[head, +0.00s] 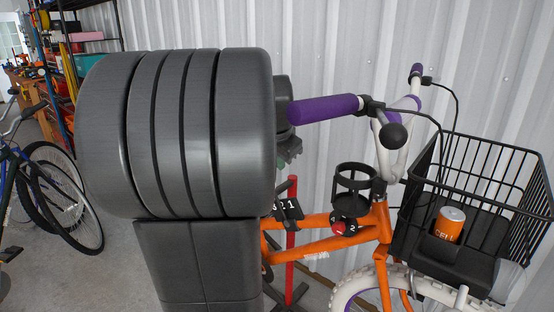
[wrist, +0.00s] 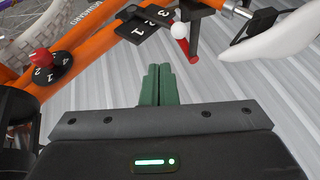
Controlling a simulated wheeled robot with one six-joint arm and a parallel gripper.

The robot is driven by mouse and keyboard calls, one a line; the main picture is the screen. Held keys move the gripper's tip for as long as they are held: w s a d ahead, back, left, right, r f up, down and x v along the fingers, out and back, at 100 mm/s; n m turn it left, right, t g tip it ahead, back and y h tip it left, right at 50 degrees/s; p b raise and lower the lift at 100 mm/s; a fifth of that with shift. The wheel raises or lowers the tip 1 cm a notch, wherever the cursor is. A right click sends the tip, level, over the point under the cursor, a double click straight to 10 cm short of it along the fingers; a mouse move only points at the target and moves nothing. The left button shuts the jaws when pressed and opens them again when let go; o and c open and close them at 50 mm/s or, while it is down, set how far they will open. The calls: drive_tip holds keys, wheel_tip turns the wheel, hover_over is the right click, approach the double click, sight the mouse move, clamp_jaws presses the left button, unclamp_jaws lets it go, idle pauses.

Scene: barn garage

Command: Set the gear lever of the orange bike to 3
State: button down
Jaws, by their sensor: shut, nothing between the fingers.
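The orange bike (head: 318,226) stands near the wall at the right in the head view; its frame (wrist: 98,44) crosses the top left of the wrist view. One black plate (wrist: 145,25) on it is numbered 3, 2, 1; a white ball knob (wrist: 180,30) is beside it, close to the 3-2-1 side. A second numbered plate (wrist: 60,70) has a red knob (wrist: 41,58); 1, 2 and 4 are readable. I cannot tell the exact setting of either. My gripper (wrist: 157,70) has green fingers shut together and empty, below the 3-2-1 plate in the picture, apparently apart from it.
A red stand post (wrist: 194,38) and white saddle (wrist: 265,38) are close by. The purple grip (head: 325,108), cup holder (head: 353,188) and black basket (head: 478,165) with an orange can (head: 449,224) are around the handlebar. Corrugated wall (head: 330,45) is behind. My arm hides the bike's rear.

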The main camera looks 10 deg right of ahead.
drive_tip(key=w+a+x, duration=0.1)
drive_tip(key=x, duration=0.9)
drive_tip(key=shift+w+a, duration=0.35)
drive_tip(key=w+a+f+n+g+h+p, duration=0.1)
drive_tip(key=w+a+f+g+h+p, duration=0.1)
drive_tip(key=w+a+f+g, duration=0.1)
drive_tip(key=shift+w+a+f+h, duration=0.4)
drive_tip(key=shift+w+a+f, duration=0.25)
drive_tip(key=shift+w, duration=0.6)
drive_tip(key=shift+r, duration=0.15)
